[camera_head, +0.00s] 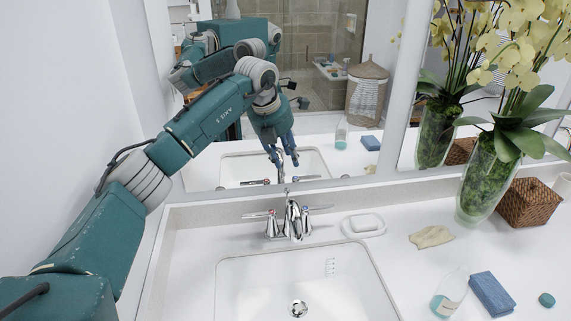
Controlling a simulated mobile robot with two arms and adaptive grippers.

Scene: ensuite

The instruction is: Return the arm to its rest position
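My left arm (205,118) comes in from the left, rises over the left side of the vanity and bends down at the wrist. My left gripper (286,160) hangs fingers down in front of the mirror, above the faucet (292,218). Its fingers look apart, with nothing visible between them. My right gripper is not in view.
Below are a white sink (232,285) and a soap dish (364,225). To the right are a beige cloth (431,237), bottle (450,292), blue sponge (491,293), orchid vase (483,185) and wicker basket (527,202). A wall (60,110) stands close on the left.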

